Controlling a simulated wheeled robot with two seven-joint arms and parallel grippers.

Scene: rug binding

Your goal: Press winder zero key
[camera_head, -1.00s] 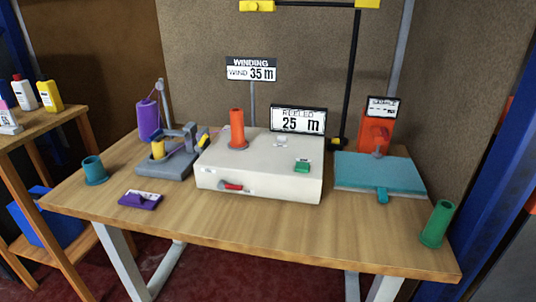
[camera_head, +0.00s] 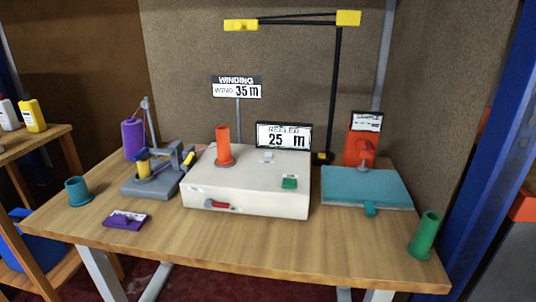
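The winder (camera_head: 246,190) is a cream box in the middle of the wooden table. Its top carries an orange spool (camera_head: 223,146), a green key (camera_head: 289,183) at the right front and a small pale key (camera_head: 268,155) further back. I cannot read which key is the zero key. A red lever (camera_head: 217,205) is on its front face. The display (camera_head: 284,136) behind it reads 25 m. A sign (camera_head: 237,87) above reads "WINDING" and "WIND 35 m". Neither of my grippers is in view.
A grey guide with a yellow part (camera_head: 150,185) and a purple spool (camera_head: 133,139) stand left. A teal plate (camera_head: 365,187) and green tube (camera_head: 425,235) are right. The front table strip is clear.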

